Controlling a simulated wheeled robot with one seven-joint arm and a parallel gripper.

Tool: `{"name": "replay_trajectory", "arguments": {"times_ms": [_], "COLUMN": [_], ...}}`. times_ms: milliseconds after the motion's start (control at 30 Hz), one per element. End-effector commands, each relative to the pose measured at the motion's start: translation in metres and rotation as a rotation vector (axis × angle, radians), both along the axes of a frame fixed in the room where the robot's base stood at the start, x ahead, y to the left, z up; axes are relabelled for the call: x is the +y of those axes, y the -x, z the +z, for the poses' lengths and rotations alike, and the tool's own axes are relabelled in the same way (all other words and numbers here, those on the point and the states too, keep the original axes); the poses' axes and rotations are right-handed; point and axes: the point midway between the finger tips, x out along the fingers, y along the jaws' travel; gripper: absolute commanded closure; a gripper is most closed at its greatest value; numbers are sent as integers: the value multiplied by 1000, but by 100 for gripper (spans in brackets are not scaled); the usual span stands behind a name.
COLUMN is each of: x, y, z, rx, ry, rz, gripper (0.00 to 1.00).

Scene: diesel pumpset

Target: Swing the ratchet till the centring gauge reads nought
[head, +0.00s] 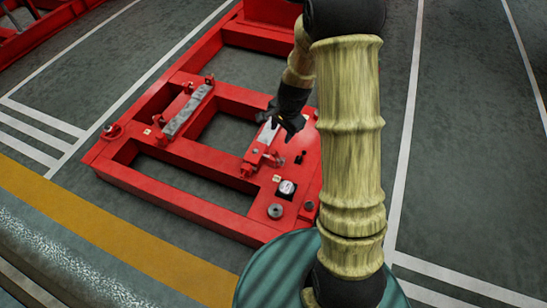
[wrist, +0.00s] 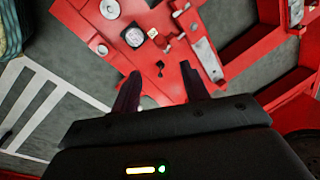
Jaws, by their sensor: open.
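A white-faced dial gauge (head: 286,188) in a dark square housing sits on the red frame's near right corner plate. It also shows in the wrist view (wrist: 134,37), but its reading is too small to tell. A small black fitting (head: 299,157) stands on the same plate, and in the wrist view it (wrist: 160,69) lies between my finger lines. I cannot tell whether it is the ratchet. My gripper (head: 291,122) hangs over the frame's right side near a grey metal pad. In the wrist view my gripper's fingers (wrist: 160,88) are apart, with nothing seen held.
The red frame (head: 180,207) lies on the grey floor with open bays between its beams. A long grey pad (head: 187,112) is on the left beam. A round grey knob (head: 275,211) stands near the gauge. Marked floor (head: 470,150) to the right is clear.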

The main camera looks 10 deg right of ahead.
Motion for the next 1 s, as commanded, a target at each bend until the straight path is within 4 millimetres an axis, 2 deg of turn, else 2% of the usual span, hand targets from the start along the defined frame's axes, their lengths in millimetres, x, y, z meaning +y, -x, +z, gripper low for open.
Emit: {"name": "replay_trajectory", "arguments": {"times_ms": [267, 467, 1000], "x": [0, 1, 10], "y": [0, -2, -17], "z": [1, -11, -102], "rx": [-1, -2, 1], "ry": [0, 1, 1], "rz": [0, 2, 3], "gripper": [55, 55, 55]}}
